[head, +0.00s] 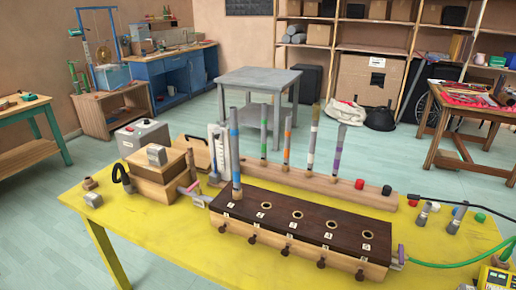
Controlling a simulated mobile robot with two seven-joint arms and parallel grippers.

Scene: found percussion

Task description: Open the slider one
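A long wooden wind chest (300,253) with a dark top stands on the yellow table, with a row of several round holes and number labels. Slider one's knob (222,228) is the leftmost of several dark knobs along the front face, below the label 1. How far it is pulled out is hard to tell at this size. A tall grey pipe with a blue band (235,150) stands upright at hole one. The other visible holes are empty. Neither of my grippers is in view.
Behind the chest, a wooden rack (345,194) holds several upright banded pipes. A wooden box (160,178) stands to the left and a green hose (440,264) runs off to the right. The yellow table (190,245) is clear in front of the chest.

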